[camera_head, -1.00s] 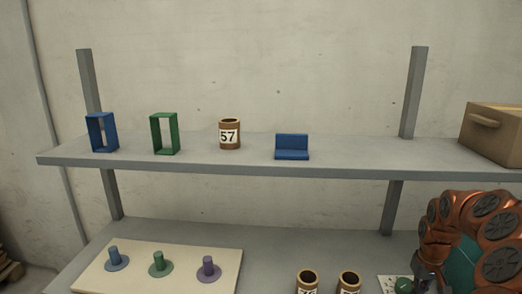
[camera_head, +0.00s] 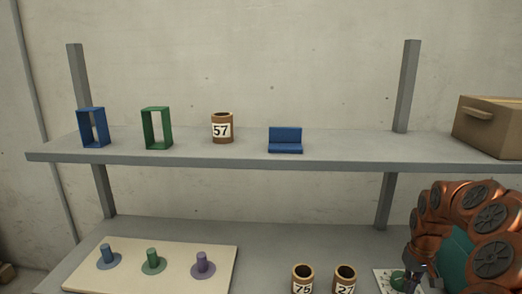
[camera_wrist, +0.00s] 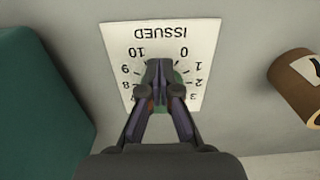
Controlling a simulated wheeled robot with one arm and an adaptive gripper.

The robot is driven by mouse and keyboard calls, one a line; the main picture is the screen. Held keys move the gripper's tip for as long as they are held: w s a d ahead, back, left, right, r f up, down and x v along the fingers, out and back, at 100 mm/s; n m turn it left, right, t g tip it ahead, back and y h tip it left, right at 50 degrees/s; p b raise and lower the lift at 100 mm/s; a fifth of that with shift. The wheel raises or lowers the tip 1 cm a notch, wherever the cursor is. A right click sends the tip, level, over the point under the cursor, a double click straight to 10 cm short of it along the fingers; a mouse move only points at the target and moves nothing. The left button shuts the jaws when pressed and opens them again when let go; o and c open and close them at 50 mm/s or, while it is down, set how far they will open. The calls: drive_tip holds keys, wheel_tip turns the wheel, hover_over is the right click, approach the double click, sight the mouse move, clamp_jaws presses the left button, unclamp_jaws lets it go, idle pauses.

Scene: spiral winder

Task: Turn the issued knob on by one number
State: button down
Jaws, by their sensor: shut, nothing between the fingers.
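The issued knob is green and sits on a white card. In the wrist view the card (camera_wrist: 120,38) reads "ISSUED" upside down, with a ring of numbers from 0 to 10. Only slivers of the green knob (camera_wrist: 180,100) show behind my gripper (camera_wrist: 160,68), whose fingers are together over the middle of the dial. They look shut with nothing between them. The pointer is hidden, so the number it stands at cannot be told. In the head view the knob (camera_head: 398,282) and card (camera_head: 381,276) are at the bottom right, with my gripper (camera_head: 411,275) beside them.
Two numbered brown jars (camera_head: 303,273) (camera_head: 344,272) stand left of the card. A board (camera_head: 90,285) with blue, green and purple pegs lies farther left. The upper shelf (camera_head: 220,158) holds two frames, jar 57 (camera_head: 222,115), a blue bracket (camera_head: 285,147) and a cardboard box (camera_head: 490,135).

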drive_tip(key=shift+w+a+b, duration=0.1)
drive_tip(key=shift+a+b, duration=0.55)
drive_tip(key=shift+b, duration=0.1)
idle(0.4)
drive_tip(key=shift+s+f, duration=0.1)
drive_tip(key=shift+s, duration=0.1)
drive_tip(key=shift+s+a+b, duration=0.1)
drive_tip(key=shift+s+b, duration=0.05)
drive_tip(key=shift+b, duration=0.2)
wheel_tip(320, 180, up, 6)
drive_tip(key=p, duration=0.1)
drive_tip(key=shift+p, duration=0.35)
